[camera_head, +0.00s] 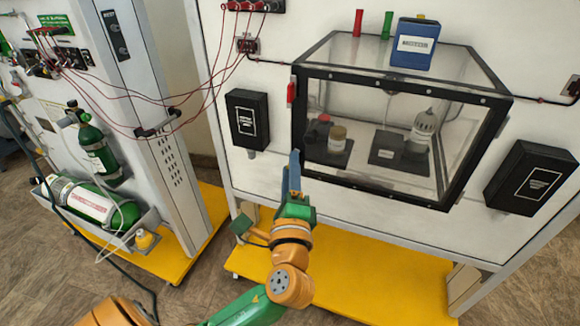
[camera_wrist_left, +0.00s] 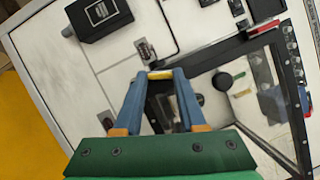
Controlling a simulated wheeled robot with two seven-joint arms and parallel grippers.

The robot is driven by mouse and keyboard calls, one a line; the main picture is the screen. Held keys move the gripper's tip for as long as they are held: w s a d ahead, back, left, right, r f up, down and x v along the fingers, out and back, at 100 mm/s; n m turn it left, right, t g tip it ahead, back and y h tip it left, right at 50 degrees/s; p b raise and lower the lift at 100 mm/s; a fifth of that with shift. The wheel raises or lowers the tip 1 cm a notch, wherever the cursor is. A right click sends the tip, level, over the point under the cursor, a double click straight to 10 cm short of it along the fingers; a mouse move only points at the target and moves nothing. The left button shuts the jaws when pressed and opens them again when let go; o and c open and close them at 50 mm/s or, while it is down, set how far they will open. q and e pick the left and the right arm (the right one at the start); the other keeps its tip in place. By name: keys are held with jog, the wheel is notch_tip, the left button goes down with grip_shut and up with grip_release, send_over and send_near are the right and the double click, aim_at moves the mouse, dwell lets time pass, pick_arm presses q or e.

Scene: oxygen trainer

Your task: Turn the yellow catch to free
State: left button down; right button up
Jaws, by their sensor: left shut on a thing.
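A small yellow catch (camera_wrist_left: 160,74) shows in the left wrist view, between the tips of my left gripper's blue fingers, by the dark frame of the clear box (camera_head: 400,80). My left gripper (camera_head: 295,162) reaches up to the lower left corner of that box's black front frame (camera_head: 298,120). It is shut on the catch, and its fingertips show at the catch in the left wrist view (camera_wrist_left: 161,78). In the head view the gripper hides the catch, so I cannot tell its angle there. My right gripper is not in view.
Black boxes flank the clear box at left (camera_head: 248,118) and right (camera_head: 531,178). A red piece (camera_head: 291,90) sits on the frame's left side. A blue box (camera_head: 415,43) stands on top. Green cylinders (camera_head: 95,150) and red lines are on the left unit. A yellow base (camera_head: 350,275) lies below.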

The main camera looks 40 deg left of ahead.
pick_arm(q)
jog(key=shift+r+n+g+h+p, duration=0.15)
jog(key=shift+n+g+p, duration=0.25)
jog(key=shift+n, duration=0.55)
jog(key=shift+r+n+g+h+p, duration=0.1)
jog(key=shift+n+g+h+p, duration=0.1)
jog(key=shift+n+p, duration=0.6)
jog(key=shift+n, duration=0.35)
jog(key=shift+c, duration=2.4)
grip_release()
jog(key=shift+w+f, duration=0.1)
jog(key=b+v, duration=0.2)
jog(key=v, duration=0.5)
